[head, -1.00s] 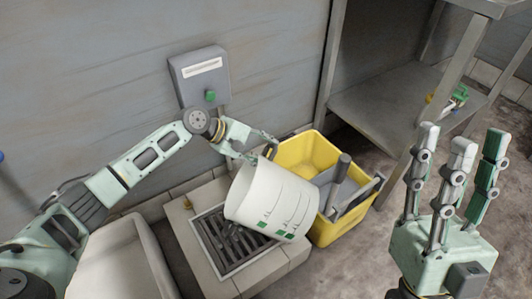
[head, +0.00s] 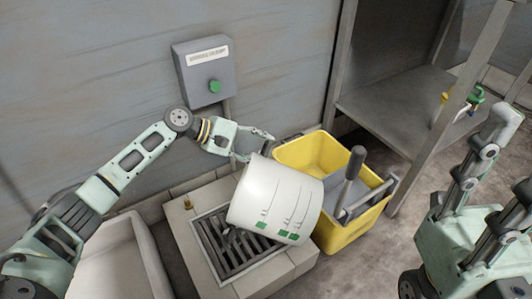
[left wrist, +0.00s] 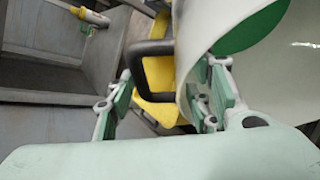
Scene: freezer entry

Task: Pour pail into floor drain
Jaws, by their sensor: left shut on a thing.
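The white pail (head: 277,197) has green marks on its side. In the head view it is tipped well over, its mouth toward the lower left, over the floor drain (head: 236,262). My left gripper (head: 254,144) is shut on the pail at its upper side; the exact grip is partly hidden. In the left wrist view the pail's curved white wall (left wrist: 287,80) and a green area fill the right side, with my fingers (left wrist: 165,105) beside it. No stream of liquid can be made out. My right gripper (head: 490,165) is open and empty at the right edge.
A yellow mop bucket (head: 350,235) with a grey wringer stands close right of the pail. A grey wall box (head: 205,75) with a green button hangs behind. A metal shelf (head: 405,105) is at back right, a pale basin (head: 120,262) at lower left.

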